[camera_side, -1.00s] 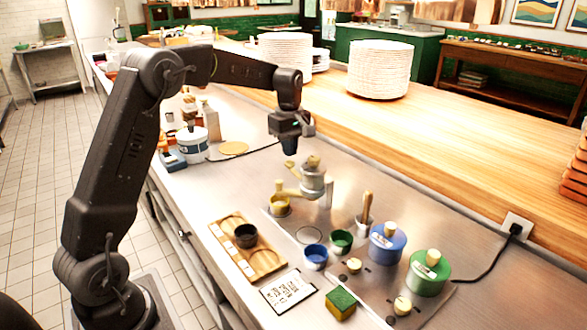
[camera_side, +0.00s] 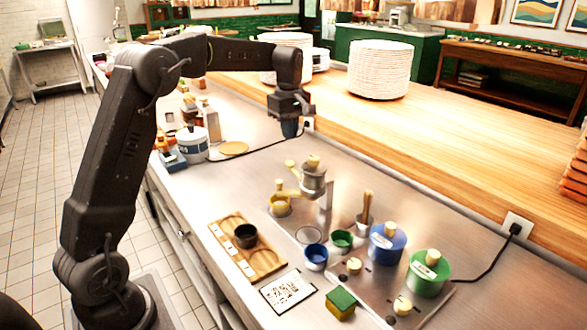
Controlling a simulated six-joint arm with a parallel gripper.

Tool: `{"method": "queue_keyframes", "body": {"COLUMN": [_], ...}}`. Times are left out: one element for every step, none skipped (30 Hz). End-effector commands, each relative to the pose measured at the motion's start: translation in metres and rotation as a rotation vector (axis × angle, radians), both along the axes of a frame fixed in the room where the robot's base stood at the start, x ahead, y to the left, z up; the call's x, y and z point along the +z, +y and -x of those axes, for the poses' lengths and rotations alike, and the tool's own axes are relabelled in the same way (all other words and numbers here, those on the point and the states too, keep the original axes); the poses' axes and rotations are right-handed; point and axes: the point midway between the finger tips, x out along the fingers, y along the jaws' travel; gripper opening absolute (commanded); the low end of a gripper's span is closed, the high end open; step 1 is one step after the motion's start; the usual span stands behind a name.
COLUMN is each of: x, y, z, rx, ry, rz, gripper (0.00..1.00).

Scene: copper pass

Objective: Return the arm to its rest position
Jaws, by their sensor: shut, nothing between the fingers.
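My gripper (camera_side: 289,129) points down from the end of my arm. It is shut and empty, in the air over the steel counter, behind and a little left of the grey grinder-like device (camera_side: 313,178). A yellow cup-like piece (camera_side: 280,206) sits at the left of that device. My gripper appears apart from everything on the counter.
A wooden tray (camera_side: 262,262) holds a black cup (camera_side: 245,236). Blue (camera_side: 316,256) and green (camera_side: 341,241) cups stand near lidded blue (camera_side: 386,246) and green (camera_side: 428,274) pots. A sponge (camera_side: 341,303) lies in front. Plate stacks (camera_side: 380,70) stand on the wooden ledge (camera_side: 470,145).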

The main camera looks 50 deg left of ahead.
Motion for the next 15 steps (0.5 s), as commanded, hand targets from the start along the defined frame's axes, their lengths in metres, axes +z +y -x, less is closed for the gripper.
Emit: {"method": "queue_keyframes", "body": {"x": [0.001,0.002,0.002,0.002,0.002,0.002,0.002,0.002,0.002,0.003,0.004,0.008,0.011,0.016,0.023], "y": [0.0,0.0,0.0,0.0,0.0,0.0,0.0,0.0,0.0,-0.001,-0.003,-0.007,-0.011,-0.016,-0.024], "z": [0.0,0.0,0.0,0.0,0.0,0.0,0.0,0.0,0.0,0.001,0.002,0.005,0.008,0.012,0.019], "rx": [0.0,0.0,0.0,0.0,0.0,0.0,0.0,0.0,-0.002,-0.006,-0.014,-0.034,-0.056,-0.085,-0.132], "ry": [0.0,0.0,0.001,0.001,0.001,0.001,0.001,0.001,0.0,-0.002,-0.005,-0.011,-0.017,-0.026,-0.042], "rz": [0.0,0.0,0.0,0.0,0.0,0.0,0.0,0.0,0.0,0.0,-0.002,-0.004,-0.007,-0.01,-0.017], "gripper": [0.0,0.0,0.0,0.0,0.0,0.0,0.0,0.0,0.0,0.0,0.0,0.0,0.0,0.0,0.0]}}
